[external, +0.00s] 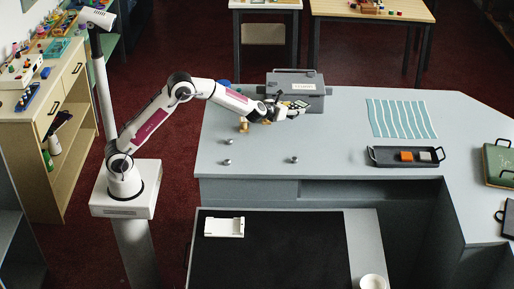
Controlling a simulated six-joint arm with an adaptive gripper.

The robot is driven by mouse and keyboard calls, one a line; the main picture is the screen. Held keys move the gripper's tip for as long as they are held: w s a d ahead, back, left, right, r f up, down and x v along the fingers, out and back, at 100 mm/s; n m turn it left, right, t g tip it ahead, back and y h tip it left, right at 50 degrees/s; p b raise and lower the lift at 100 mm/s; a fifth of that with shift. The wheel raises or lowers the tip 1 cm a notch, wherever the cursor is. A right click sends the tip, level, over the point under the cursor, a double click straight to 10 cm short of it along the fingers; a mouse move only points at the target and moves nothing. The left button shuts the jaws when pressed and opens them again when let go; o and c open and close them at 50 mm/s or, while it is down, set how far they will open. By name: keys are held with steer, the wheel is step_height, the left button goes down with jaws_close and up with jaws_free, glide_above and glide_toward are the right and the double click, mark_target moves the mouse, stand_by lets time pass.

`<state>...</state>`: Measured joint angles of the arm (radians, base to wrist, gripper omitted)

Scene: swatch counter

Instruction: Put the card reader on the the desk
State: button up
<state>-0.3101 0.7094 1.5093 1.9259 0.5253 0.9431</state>
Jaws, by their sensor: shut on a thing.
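My gripper (286,109) is above the back left part of the grey desk (345,120), in front of a grey box. It is shut on a small dark device with pale and yellow patches, which looks like the card reader (299,104). The device appears tilted and held above the desk, though its exact height is hard to tell. The fingers and the near part of the device overlap in this view.
A grey lidded box (312,82) stands close behind my gripper. Small brass and silver knobs (294,160) stand on the desk below. A black tray (380,157) with small blocks and a striped cloth (401,118) lie to the right. A white holder (224,227) rests on the black surface in front.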

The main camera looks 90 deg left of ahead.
steer(key=s+d+f+m+t+h, duration=0.1)
steer(key=d, duration=0.6)
steer(key=s+d+f+m+t+h, duration=0.1)
steer(key=s+d+m+h, duration=0.1)
steer(key=d, duration=0.6)
steer(key=s+d+f+m+t+h, duration=0.1)
steer(key=s+d, duration=0.1)
steer(key=d, duration=0.6)
steer(key=shift+s+f+m+h, duration=0.1)
steer(key=shift+f+m+h, duration=0.1)
steer(key=shift+m+h, duration=0.2)
steer(key=s+d+m+h, duration=0.2)
steer(key=s+d, duration=0.1)
steer(key=d, duration=0.7)
steer(key=s+d+r+m+t+h, duration=0.1)
steer(key=s+d+m+h, duration=0.1)
steer(key=d, duration=0.8)
steer(key=shift+s+r+m+h, duration=0.2)
steer(key=shift+s+m+h, duration=0.2)
steer(key=shift+s+h, duration=0.4)
